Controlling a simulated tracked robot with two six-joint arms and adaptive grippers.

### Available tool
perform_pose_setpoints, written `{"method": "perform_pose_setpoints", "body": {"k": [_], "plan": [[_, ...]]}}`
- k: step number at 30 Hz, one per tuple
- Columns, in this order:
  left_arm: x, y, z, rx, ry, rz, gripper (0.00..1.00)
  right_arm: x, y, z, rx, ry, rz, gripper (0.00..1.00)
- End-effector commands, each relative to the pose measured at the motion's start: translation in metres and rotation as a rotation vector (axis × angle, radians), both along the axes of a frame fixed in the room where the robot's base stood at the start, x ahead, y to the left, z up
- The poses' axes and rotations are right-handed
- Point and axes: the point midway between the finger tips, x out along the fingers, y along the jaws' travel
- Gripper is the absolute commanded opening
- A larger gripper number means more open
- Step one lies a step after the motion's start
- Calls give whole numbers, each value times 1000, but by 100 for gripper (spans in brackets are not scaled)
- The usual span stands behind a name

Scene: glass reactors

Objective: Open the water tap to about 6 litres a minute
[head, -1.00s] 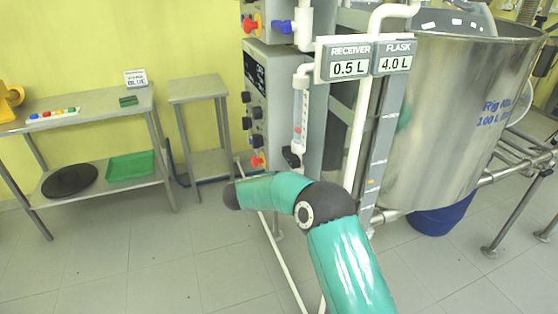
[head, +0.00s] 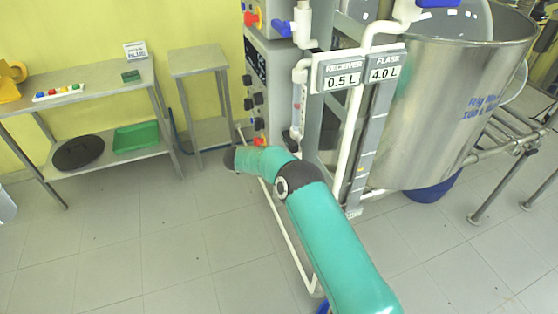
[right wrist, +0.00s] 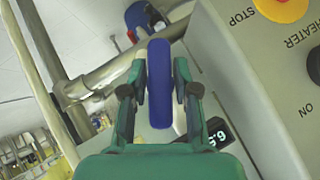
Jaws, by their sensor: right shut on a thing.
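The blue tap handle (right wrist: 159,85) stands upright in the right wrist view, long and flat. My right gripper (right wrist: 160,88) has a finger on each side of it and is shut on it. A small dark display (right wrist: 216,132) beside the handle shows digits that look like 6.5, tilted and partly hidden. In the head view my teal right arm reaches toward the rig, but its gripper is hidden there. A clear flow tube (head: 298,105) stands on the rig; its reading is too small to tell. My left gripper is not in view.
A red STOP button (right wrist: 280,8) on a grey heater panel is close to the right of my gripper. Metal pipes (right wrist: 115,68) run on the left. A steel vessel (head: 440,110) and a RECEIVER and FLASK sign (head: 361,71) stand near my arm.

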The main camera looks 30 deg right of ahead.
Motion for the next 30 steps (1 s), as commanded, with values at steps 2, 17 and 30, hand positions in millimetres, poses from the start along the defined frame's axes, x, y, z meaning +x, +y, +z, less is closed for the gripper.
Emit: {"method": "perform_pose_setpoints", "body": {"k": [2, 17, 30], "plan": [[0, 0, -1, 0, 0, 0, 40, -1, 0, -3, 2, 4, -1, 0], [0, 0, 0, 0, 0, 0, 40, 0, 0, -1, 0, 1, -1, 48], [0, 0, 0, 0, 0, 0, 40, -6, 34, 27, -1, -1, 3, 48]]}}
